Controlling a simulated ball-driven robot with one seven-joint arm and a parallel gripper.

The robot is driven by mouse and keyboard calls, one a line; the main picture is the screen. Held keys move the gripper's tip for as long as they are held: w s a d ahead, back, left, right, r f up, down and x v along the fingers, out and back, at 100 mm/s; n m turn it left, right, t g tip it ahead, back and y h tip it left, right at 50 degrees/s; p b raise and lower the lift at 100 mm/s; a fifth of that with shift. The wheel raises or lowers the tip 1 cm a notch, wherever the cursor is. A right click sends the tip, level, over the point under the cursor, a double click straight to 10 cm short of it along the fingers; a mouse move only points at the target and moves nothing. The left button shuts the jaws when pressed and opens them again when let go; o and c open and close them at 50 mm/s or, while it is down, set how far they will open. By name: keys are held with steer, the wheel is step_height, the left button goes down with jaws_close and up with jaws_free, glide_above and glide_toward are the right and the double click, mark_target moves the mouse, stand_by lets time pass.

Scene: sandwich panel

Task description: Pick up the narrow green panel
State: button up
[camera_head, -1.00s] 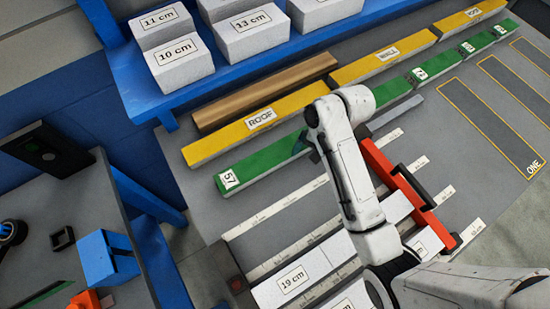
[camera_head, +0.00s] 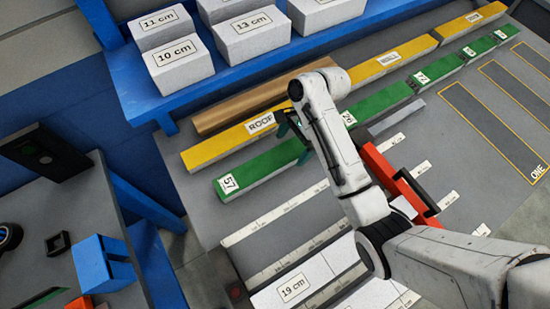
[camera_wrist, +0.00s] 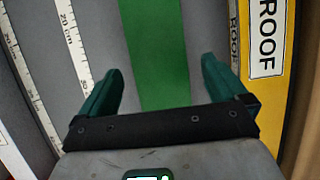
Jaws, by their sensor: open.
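Several green panels lie end to end in a row on the grey table. The longest visible one, the green panel marked 57 (camera_head: 258,165), is at the left end. Others, such as the green panel (camera_head: 421,76), continue to the upper right and look alike in width. My gripper (camera_head: 292,142) is over the 57 panel, near its right part, with my arm hiding some of the row. In the wrist view, my open gripper (camera_wrist: 160,88) has a dark green finger on each side of the green panel (camera_wrist: 156,50), with gaps on both sides. Whether the fingertips reach down beside it is unclear.
A yellow panel marked ROOF (camera_head: 225,143) runs parallel close behind, with a brown bar (camera_head: 265,97) beyond. A blue shelf (camera_head: 225,75) holds white blocks. A red-framed tool (camera_head: 396,180) lies beside my arm. White rulers (camera_head: 275,215) lie in front.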

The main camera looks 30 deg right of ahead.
mark_target(275, 159)
steer(key=shift+a, duration=0.95)
steer(key=a+p, duration=0.1)
steer(key=a, duration=0.1)
steer(key=shift+a, duration=0.3)
steer(key=shift+x, duration=1.1)
steer(key=shift+a+f, duration=0.25)
steer(key=shift+f, duration=0.2)
steer(key=c, duration=1.2)
